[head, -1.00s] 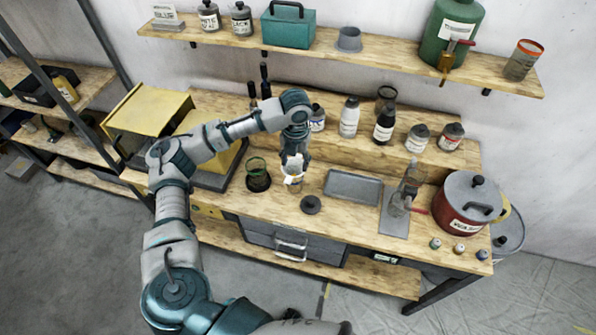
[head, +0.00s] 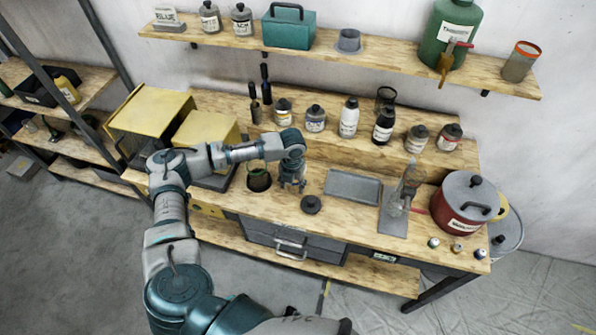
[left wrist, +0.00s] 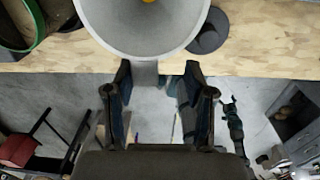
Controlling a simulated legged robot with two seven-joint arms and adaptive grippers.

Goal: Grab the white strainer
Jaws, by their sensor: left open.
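The white strainer shows in the left wrist view as a large pale round bowl (left wrist: 143,25) with a short flat tab below its rim. In the head view it is mostly hidden by my left gripper (head: 292,184), which points down at the workbench beside the green-rimmed dark container. In the left wrist view the left gripper's fingers (left wrist: 158,76) are open, with the tab lying between their tips, nearer the left finger. I cannot tell whether that finger touches it. My right gripper is not clearly seen in either view.
The green-rimmed container (head: 258,179) stands just left of the gripper and a dark round lid (head: 311,204) lies just right. A grey tray (head: 353,186) and a red pot (head: 466,203) are further right. Several bottles stand on the raised shelf behind.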

